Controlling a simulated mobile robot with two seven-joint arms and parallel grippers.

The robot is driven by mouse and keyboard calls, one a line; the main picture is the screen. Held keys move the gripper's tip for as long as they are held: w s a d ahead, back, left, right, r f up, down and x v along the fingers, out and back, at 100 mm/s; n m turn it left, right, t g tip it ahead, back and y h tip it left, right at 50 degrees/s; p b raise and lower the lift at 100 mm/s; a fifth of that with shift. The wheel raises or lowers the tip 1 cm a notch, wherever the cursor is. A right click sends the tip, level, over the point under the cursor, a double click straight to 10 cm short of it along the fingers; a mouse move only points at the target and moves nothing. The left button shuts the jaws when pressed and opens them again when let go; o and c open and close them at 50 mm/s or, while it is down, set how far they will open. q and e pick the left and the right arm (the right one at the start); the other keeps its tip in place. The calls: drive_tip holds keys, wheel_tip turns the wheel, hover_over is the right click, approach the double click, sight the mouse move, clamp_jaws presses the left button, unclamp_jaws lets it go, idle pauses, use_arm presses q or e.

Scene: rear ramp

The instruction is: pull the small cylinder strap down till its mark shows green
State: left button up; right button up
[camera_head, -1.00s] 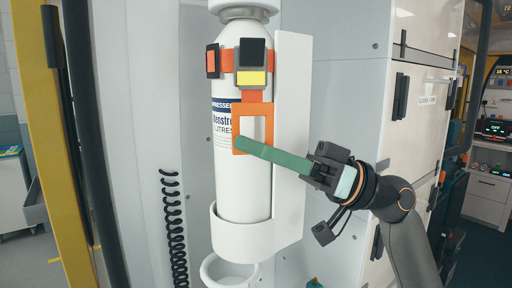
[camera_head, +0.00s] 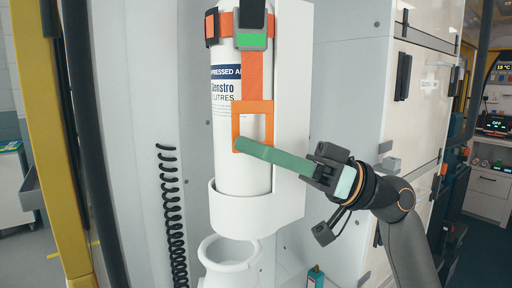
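The white cylinder (camera_head: 228,165) stands upright in a white holder (camera_head: 250,212). The buckle's mark (camera_head: 250,40) shows green. The orange strap tail (camera_head: 252,75) hangs straight down from the buckle and ends in a rectangular orange loop (camera_head: 253,107). My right gripper (camera_head: 240,146) comes in from the right. Its green fingers lie together across the loop's lower bar and look shut on it. The bar is mostly hidden behind them. My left gripper is not in view.
A second white holder ring (camera_head: 229,250) sits below the cylinder, with a black coiled cord (camera_head: 172,205) to its left. A yellow post (camera_head: 48,150) stands at the left and pale cabinets (camera_head: 420,95) at the right. A small green-topped item (camera_head: 316,275) is low down.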

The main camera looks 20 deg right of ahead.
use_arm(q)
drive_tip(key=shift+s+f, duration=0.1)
use_arm(e)
drive_tip(key=shift+d, duration=0.2)
use_arm(q)
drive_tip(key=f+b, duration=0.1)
drive_tip(key=b, duration=0.1)
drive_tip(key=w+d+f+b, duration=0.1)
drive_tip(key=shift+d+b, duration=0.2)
drive_tip(key=shift+b, duration=0.2)
use_arm(e)
drive_tip(key=v, duration=1.2)
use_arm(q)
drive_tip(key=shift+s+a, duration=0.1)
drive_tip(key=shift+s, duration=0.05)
